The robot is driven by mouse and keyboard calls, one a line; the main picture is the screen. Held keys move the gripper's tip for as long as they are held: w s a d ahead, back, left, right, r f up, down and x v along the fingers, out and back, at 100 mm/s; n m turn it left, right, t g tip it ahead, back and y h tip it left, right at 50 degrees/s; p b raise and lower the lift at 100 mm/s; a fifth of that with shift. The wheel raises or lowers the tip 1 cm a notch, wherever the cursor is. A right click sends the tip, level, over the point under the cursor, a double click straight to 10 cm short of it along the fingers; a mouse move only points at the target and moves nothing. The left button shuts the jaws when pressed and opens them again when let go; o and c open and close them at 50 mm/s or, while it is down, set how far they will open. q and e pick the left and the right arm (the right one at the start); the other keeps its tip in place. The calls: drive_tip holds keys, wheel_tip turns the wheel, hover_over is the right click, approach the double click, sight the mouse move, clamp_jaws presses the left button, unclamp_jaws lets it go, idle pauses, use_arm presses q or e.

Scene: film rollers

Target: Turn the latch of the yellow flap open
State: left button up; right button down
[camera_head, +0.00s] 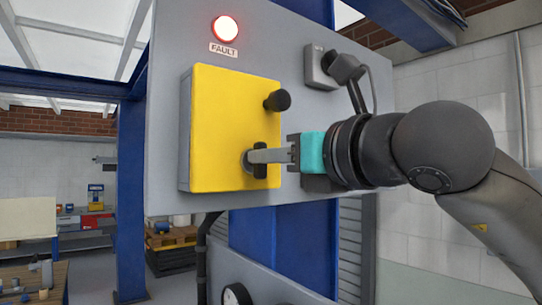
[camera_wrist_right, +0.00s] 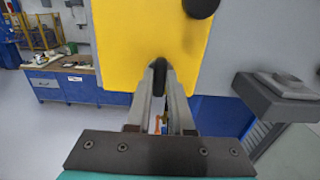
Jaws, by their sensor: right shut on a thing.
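The yellow flap (camera_head: 222,115) is closed flat on a grey panel in the head view. It also fills the upper middle of the right wrist view (camera_wrist_right: 125,45). A black knob (camera_head: 277,100) sticks out at its right edge. The dark latch (camera_head: 260,170) sits below the knob, near the flap's lower right corner, and stands about upright. My right gripper (camera_head: 262,157) reaches in from the right and is shut on the latch. In the right wrist view its two fingers clasp the latch handle (camera_wrist_right: 159,75) from both sides. My left gripper is in neither view.
The grey panel (camera_head: 300,110) carries a lit red FAULT lamp (camera_head: 225,29) above the flap. A grey box with a dark knob (camera_head: 322,67) sits up and right of the flap. The space left of the panel is open.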

drive_tip(key=shift+s+a+f+n+b, duration=0.1)
drive_tip(key=shift+n+b, duration=2.15)
drive_tip(key=shift+n, duration=1.85)
drive_tip(key=shift+s+a+f+n+b, duration=0.1)
drive_tip(key=shift+n+b, duration=2.1)
drive_tip(key=shift+n, duration=1.9)
drive_tip(key=c, duration=0.8)
unclamp_jaws()
